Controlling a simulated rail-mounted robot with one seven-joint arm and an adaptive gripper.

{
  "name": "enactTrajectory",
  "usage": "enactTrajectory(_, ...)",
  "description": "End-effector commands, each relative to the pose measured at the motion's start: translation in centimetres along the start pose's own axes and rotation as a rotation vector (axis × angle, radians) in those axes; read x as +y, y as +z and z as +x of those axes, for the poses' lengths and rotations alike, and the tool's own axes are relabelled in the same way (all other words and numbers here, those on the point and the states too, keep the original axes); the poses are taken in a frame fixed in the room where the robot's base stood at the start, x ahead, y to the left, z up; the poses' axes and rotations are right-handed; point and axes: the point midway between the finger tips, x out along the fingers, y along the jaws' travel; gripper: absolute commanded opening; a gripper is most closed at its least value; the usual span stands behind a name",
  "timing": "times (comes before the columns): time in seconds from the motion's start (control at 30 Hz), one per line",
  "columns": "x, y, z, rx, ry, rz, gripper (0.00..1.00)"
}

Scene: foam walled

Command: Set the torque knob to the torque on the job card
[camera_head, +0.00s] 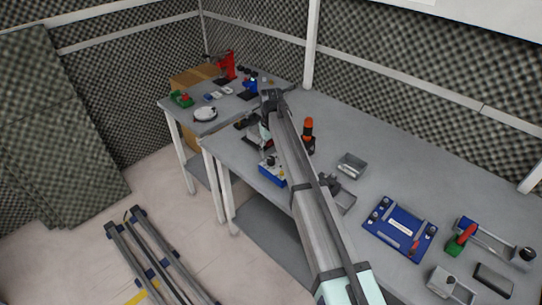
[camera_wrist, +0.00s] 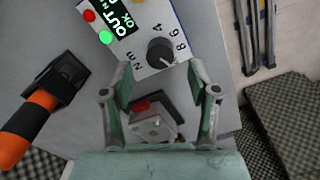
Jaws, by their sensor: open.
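The torque knob (camera_wrist: 160,52) is black and round, on a white panel (camera_wrist: 140,58) in the wrist view. The panel also has a dark display with green and white text, and red and green lamps. My gripper (camera_wrist: 163,88) is open and empty, its fingertips just below the knob in the picture, apart from it. In the head view the blue-and-white box (camera_head: 272,172) stands beside my arm. I cannot identify a job card.
An orange-handled tool (camera_head: 308,130) stands close by; its handle (camera_wrist: 25,128) fills the wrist view's left. A grey box with a red part (camera_wrist: 150,122) shows between the fingers. A blue fixture (camera_head: 385,240) and a grey tray (camera_head: 351,166) lie right of my arm.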

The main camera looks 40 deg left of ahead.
Motion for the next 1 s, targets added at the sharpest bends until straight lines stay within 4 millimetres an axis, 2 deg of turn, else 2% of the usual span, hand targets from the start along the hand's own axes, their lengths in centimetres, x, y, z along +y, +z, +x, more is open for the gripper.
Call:
enactTrajectory(0.1, 0.0, 0.1, 1.8, -0.002, 0.000, 0.000, 0.60)
enactTrajectory(0.3, 0.0, 0.0, 3.7, 0.000, 0.000, 0.000, 0.60)
enactTrajectory(0.67, 0.0, 0.0, 4.3, 0.001, 0.000, 0.000, 0.60)
enactTrajectory(0.7, 0.0, 0.0, 4.3, 0.001, 0.000, 0.000, 0.57)
enactTrajectory(0.87, 0.0, 0.0, 4.3, 0.001, 0.000, 0.000, 0.00)
enactTrajectory(1.0, 0.0, 0.0, 4.3, 0.001, 0.000, 0.000, 0.00)
